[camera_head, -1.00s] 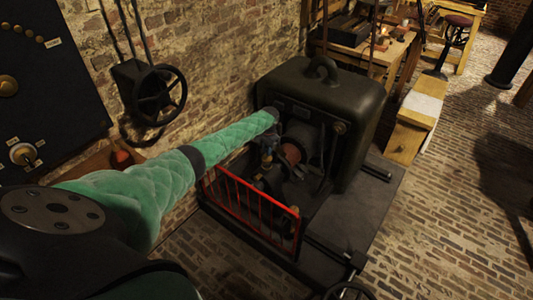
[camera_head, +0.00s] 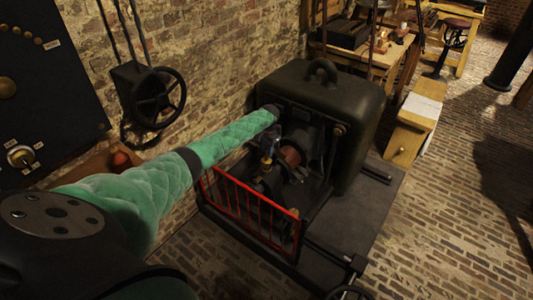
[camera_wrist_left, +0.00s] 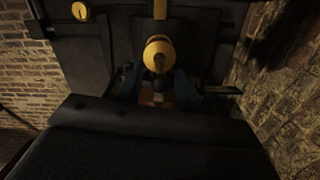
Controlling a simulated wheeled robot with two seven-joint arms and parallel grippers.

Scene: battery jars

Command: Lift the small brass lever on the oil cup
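A rounded brass fitting (camera_wrist_left: 159,52), which looks like the oil cup, shows in the left wrist view, with a narrow upright brass piece (camera_wrist_left: 160,9) above it. I cannot tell for sure which part is the small lever. My left gripper (camera_wrist_left: 158,84) has its two bluish fingers apart, one on each side just below the fitting in the picture. I cannot tell whether they touch it. In the head view my left gripper (camera_head: 269,148) is at the machine's open front, small and dark, and the cup is not clear there. My right gripper is not in view.
The dark machine housing (camera_head: 325,95) stands behind the gripper. A red railing (camera_head: 250,208) guards its front, below my left arm. A black handwheel (camera_head: 158,97) is on the brick wall.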

